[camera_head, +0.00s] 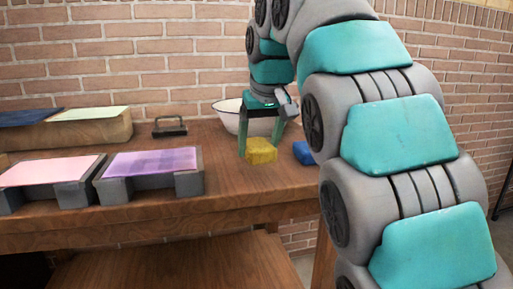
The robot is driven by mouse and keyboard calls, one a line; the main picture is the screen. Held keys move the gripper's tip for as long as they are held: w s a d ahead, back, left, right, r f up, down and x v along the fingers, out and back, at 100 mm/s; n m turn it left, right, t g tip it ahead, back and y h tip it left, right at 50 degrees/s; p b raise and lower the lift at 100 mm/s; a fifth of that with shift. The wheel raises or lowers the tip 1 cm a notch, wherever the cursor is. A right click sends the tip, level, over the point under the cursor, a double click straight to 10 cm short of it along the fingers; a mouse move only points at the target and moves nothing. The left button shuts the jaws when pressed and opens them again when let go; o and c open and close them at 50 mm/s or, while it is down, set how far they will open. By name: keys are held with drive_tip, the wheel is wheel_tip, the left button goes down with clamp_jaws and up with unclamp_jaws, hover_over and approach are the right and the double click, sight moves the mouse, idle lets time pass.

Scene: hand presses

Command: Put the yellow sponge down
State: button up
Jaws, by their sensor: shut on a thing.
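The yellow sponge (261,151) is between the fingertips of my gripper (259,146), at the right part of the wooden bench. My gripper points down and is shut on the sponge. The sponge is at or just above the bench top; I cannot tell whether it touches. My teal and grey arm fills the right of the view and hides part of the bench there.
A white bowl (229,116) stands just behind my gripper. A blue block (303,152) lies right of the sponge, partly hidden by my arm. Pink (50,171) and purple (150,161) sheets lie on grey stands at left. A dark handled tool (169,127) lies behind. Bare bench (225,180) shows in front.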

sight(256, 137)
drive_tip(key=shift+w+a+f+p, duration=0.1)
drive_tip(key=shift+w+a+p, duration=0.1)
drive_tip(key=shift+w, duration=0.9)
drive_tip(key=shift+w+a+f+p, duration=0.1)
drive_tip(key=shift+w+p, duration=0.05)
drive_tip(key=shift+w, duration=0.9)
drive_tip(key=shift+w, duration=0.1)
drive_tip(key=shift+w, duration=0.6)
drive_tip(key=shift+f, duration=1.6)
drive_tip(key=shift+f, duration=0.1)
drive_tip(key=o, duration=1.1)
